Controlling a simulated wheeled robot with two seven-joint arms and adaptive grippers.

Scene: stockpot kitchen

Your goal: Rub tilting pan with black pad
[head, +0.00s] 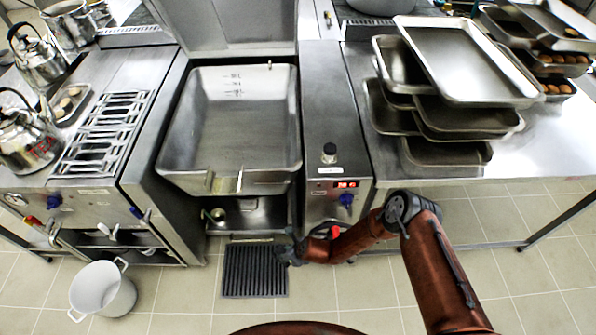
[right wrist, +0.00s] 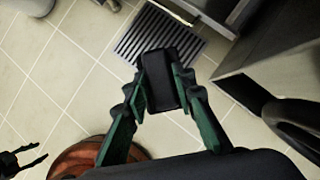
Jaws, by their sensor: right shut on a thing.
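The tilting pan (head: 232,130) is a wide, deep steel basin at the centre of the head view, with its lid raised behind it. It looks empty, with level marks on its back wall. My right gripper (head: 290,250) is low in front of the pan, over the floor. In the right wrist view, the right gripper (right wrist: 160,92) is shut on the black pad (right wrist: 160,76), a dark block between its fingers. In the head view I cannot make out the pad. My left gripper (right wrist: 38,156) appears small at the lower left of the right wrist view, fingers apart and empty.
A control panel (head: 338,190) with a red display stands right of the pan. Stacked trays (head: 465,60) fill the right table. A stove with kettles (head: 25,135) is at left. A white pot (head: 103,290) and a floor grate (head: 255,272) are below.

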